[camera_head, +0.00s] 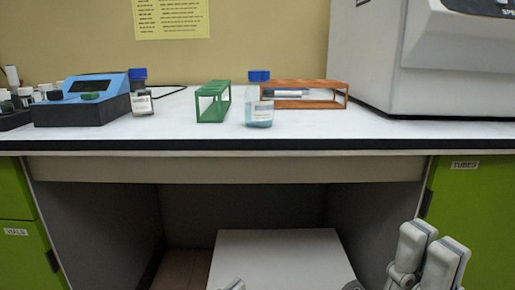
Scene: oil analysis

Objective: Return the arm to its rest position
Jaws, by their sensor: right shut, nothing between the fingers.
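My right gripper (432,240) is at the lower right of the head view, in front of the green cabinet and below the table edge. Its two light grey fingers stand side by side, pointing up, shut with nothing between them. It is apart from the table and everything on it. The rest of the right arm is mostly out of frame. A small light grey tip (232,285) at the bottom edge may be part of my left gripper; too little shows to tell its state.
The white table (175,128) holds a blue device (85,100), a blue-capped bottle (141,103), a green rack (213,103), another blue-capped bottle (259,110), an orange rack (322,103) and a large grey machine (415,65). Green cabinets (478,225) flank an open space below.

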